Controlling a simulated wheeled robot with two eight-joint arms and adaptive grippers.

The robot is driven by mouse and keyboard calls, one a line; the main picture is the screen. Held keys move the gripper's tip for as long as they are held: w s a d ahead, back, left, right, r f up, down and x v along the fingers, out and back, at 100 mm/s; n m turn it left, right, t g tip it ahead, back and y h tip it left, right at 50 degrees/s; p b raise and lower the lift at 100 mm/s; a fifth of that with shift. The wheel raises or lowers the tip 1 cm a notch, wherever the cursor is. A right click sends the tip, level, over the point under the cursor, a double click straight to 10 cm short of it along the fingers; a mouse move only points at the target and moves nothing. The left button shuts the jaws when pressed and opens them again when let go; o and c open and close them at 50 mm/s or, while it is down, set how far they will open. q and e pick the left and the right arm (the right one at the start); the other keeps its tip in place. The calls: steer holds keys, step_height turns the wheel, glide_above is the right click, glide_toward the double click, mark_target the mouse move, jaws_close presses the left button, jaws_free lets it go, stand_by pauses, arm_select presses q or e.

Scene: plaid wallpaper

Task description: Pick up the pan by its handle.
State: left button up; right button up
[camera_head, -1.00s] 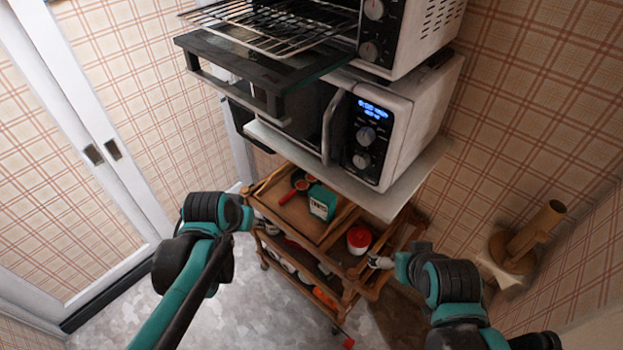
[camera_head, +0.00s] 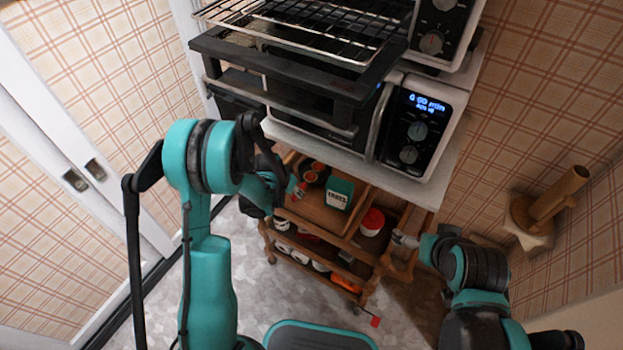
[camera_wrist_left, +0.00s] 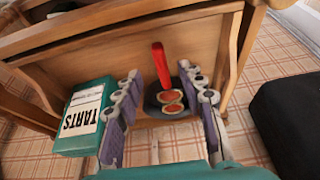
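The small dark pan (camera_wrist_left: 152,104) with a red handle (camera_wrist_left: 160,62) lies on the top wooden tray of the cart, with round red-orange pieces in it. In the head view the pan (camera_head: 314,172) is partly hidden by my left arm. My left gripper (camera_wrist_left: 160,73) is open around the line of the handle, with the handle between its fingertips and apparently not clamped. In the head view the left gripper (camera_head: 284,190) is beside the tray, partly hidden by its own arm. My right gripper (camera_head: 404,239) is by the cart's right side; its fingers are too small to judge.
A teal TARTS box (camera_wrist_left: 86,118) stands beside the pan; it also shows in the head view (camera_head: 340,191). A red-lidded jar (camera_head: 372,221) is to its right.

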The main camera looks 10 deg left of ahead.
arm_select(q)
steer(key=b+x, duration=0.3)
steer(key=x, duration=0.3)
steer(key=shift+w, duration=0.25)
steer(key=shift+r, duration=0.15)
jaws_close()
